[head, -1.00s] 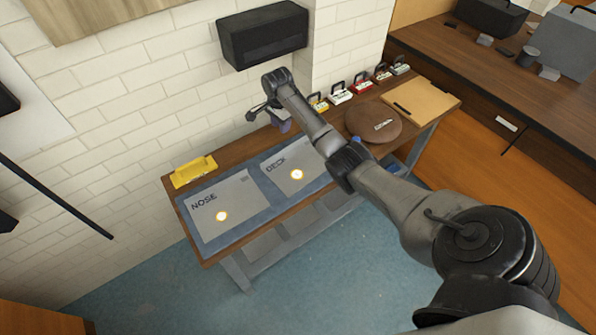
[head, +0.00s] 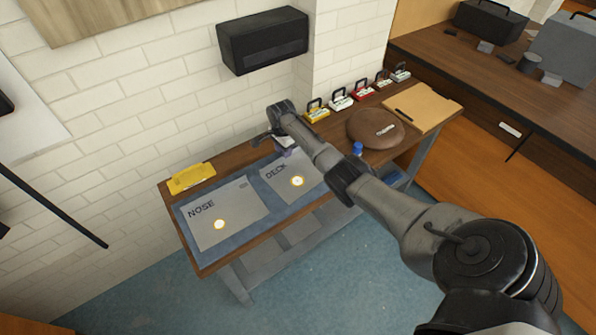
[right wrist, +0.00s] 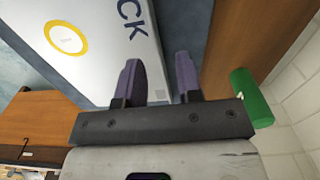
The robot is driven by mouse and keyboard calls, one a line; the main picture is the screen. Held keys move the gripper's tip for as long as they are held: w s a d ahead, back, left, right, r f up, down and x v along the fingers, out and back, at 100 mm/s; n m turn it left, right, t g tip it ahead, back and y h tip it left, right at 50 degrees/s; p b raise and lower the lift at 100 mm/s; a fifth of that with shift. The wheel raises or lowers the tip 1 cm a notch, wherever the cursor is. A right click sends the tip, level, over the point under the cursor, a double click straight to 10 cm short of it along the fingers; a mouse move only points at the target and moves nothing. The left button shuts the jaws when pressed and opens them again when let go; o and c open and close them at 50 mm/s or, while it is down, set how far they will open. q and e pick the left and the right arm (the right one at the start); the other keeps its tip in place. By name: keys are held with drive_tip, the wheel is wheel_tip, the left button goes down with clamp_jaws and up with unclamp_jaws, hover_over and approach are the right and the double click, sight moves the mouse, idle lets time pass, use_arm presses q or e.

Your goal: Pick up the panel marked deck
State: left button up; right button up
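The panel marked DECK (head: 284,185) is a flat pale grey sheet with a ringed round spot, lying on a blue mat (head: 252,224) on the wooden table. Its far right part is hidden behind my right arm. In the right wrist view the panel (right wrist: 105,55) fills the upper left, with the letters CK and a yellow ring showing. My right gripper (head: 284,151) is over the panel's back edge. Its two dark fingers (right wrist: 158,80) are apart with nothing held between them. I cannot tell whether they touch the panel. My left gripper is out of view.
The panel marked NOSE (head: 232,208) lies left of DECK. A yellow tray (head: 191,178) sits behind it. A brown round cushion (head: 375,128), a clipboard-like board (head: 424,104) and several small handled boxes stand to the right. A green cylinder (right wrist: 250,97) is beside the right gripper.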

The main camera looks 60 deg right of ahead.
drive_tip(key=shift+f+b, duration=0.35)
drive_tip(key=shift+f, duration=1.1)
drive_tip(key=shift+c, duration=0.4)
clamp_jaws()
